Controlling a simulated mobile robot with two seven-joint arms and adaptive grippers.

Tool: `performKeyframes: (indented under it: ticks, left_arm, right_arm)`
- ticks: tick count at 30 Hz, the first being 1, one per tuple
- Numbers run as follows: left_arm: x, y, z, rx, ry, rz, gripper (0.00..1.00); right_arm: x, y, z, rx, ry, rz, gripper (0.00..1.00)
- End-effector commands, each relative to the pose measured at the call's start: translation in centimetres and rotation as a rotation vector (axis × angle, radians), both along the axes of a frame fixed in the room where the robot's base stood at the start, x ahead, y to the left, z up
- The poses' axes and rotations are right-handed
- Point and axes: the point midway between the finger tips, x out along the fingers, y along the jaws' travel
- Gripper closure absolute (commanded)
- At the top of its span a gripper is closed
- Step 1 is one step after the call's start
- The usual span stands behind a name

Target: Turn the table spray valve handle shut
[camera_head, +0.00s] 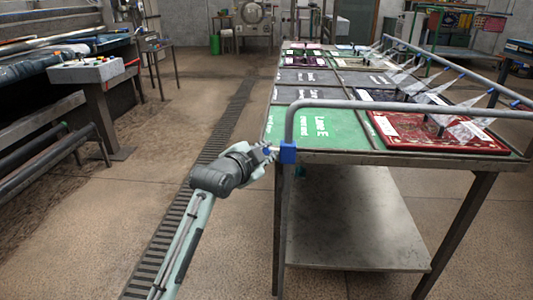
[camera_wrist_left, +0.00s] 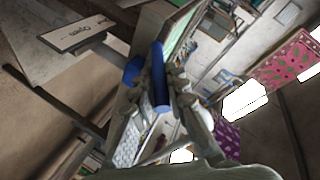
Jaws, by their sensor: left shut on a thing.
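The spray valve's blue body (camera_head: 287,153) sits on the grey pipe at the near left corner of the table. My left gripper (camera_head: 268,152) is at its left side, with a bit of blue between the fingertips. In the left wrist view, the blue valve handle (camera_wrist_left: 159,80) lies between the fingers of my left gripper (camera_wrist_left: 163,98), which are shut on it. Part of the blue valve body (camera_wrist_left: 132,70) shows behind the left finger. The fingers partly hide the handle. My right gripper is in neither view.
A plate reading "Open" (camera_wrist_left: 75,32) shows in the wrist view. A control desk (camera_head: 90,70) stands at left. The floor left of the table is clear.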

Motion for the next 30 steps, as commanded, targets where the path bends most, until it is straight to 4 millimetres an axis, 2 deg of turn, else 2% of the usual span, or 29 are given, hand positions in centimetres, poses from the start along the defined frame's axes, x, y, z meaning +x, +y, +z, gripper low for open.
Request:
performKeyframes:
  ticks: [9,23,24,28,30]
  left_arm:
    - [0.28,0.08,0.30,0.002,0.094,0.001,1.00]
    - [0.31,0.07,0.33,0.001,0.106,0.001,1.00]
    - [0.31,0.07,0.33,0.001,0.106,0.001,0.83]
    - [0.30,0.05,0.37,0.001,0.104,0.001,0.66]
    - [0.31,0.03,0.39,0.001,0.104,0.000,0.65]
  right_arm:
    - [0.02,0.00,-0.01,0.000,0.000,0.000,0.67]
    - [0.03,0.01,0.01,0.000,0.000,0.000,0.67]
    - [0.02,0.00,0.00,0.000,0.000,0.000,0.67]
    - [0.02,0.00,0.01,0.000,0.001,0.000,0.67]
    - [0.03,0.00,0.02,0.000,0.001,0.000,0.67]
